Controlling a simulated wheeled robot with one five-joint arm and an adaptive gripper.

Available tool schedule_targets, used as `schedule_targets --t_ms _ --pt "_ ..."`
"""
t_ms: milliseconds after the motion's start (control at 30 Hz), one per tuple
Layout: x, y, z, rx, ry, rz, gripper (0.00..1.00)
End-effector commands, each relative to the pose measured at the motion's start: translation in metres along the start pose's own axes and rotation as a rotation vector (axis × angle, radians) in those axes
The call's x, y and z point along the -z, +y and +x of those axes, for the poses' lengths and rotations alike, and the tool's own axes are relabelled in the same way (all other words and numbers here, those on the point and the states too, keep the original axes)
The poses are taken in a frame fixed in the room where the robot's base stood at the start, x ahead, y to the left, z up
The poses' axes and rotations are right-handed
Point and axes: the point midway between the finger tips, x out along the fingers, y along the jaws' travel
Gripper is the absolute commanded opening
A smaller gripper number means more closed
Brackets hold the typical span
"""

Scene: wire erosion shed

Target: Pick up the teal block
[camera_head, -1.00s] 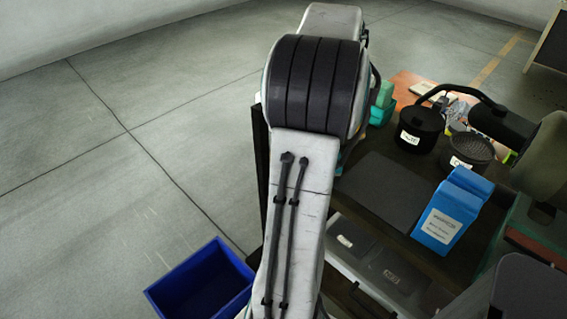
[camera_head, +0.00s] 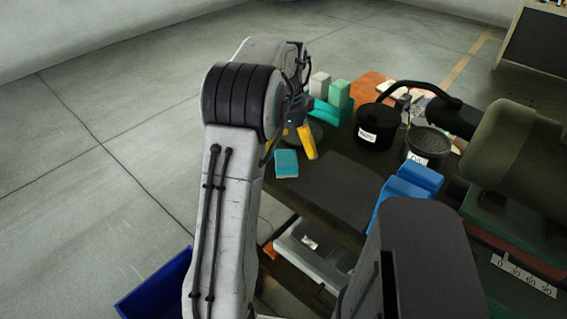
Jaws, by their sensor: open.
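A small teal-blue block (camera_head: 286,163) lies on the dark bench top, near its left edge, just left of and below my gripper. Farther back, a teal-green block (camera_head: 338,93) stands upright beside a lower teal piece (camera_head: 328,112). I cannot tell for sure which of these is the task's block. My gripper (camera_head: 300,146) hangs over the bench between them, with a yellow finger showing. It is open and I see nothing held in it. My arm hides part of the gripper.
A black pot (camera_head: 378,126) and a mesh-topped round container (camera_head: 429,145) stand to the right. A large green-grey machine part (camera_head: 510,150) crowds the right. A blue bin (camera_head: 155,285) stands on the floor at lower left.

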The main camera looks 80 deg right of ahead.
Motion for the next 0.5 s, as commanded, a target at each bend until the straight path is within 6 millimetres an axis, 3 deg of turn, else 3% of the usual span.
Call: schedule_targets --t_ms 300,500 --pt "-0.003 0.003 0.036 -0.002 -0.001 -0.002 1.0" --pt "-0.003 0.003 0.048 0.0 0.0 -0.002 1.0"
